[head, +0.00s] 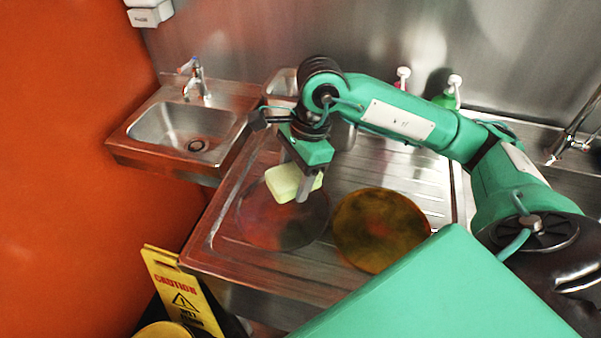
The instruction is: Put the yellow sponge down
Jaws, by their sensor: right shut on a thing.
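The yellow sponge (284,182) is a pale yellow block in the middle of the head view. My right gripper (297,186) points down and is shut on it, with one finger in front of the sponge's right part. The sponge is over a dark round plate (262,222) on the steel drainboard (395,180). I cannot tell whether the sponge touches the plate. My left gripper is not in view.
A second round plate (382,230), brownish yellow, lies to the right on the drainboard. A small sink (180,130) with a tap (196,80) is at the left. Soap bottles (449,95) stand at the back. A yellow caution sign (180,290) stands below the drainboard's left front edge.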

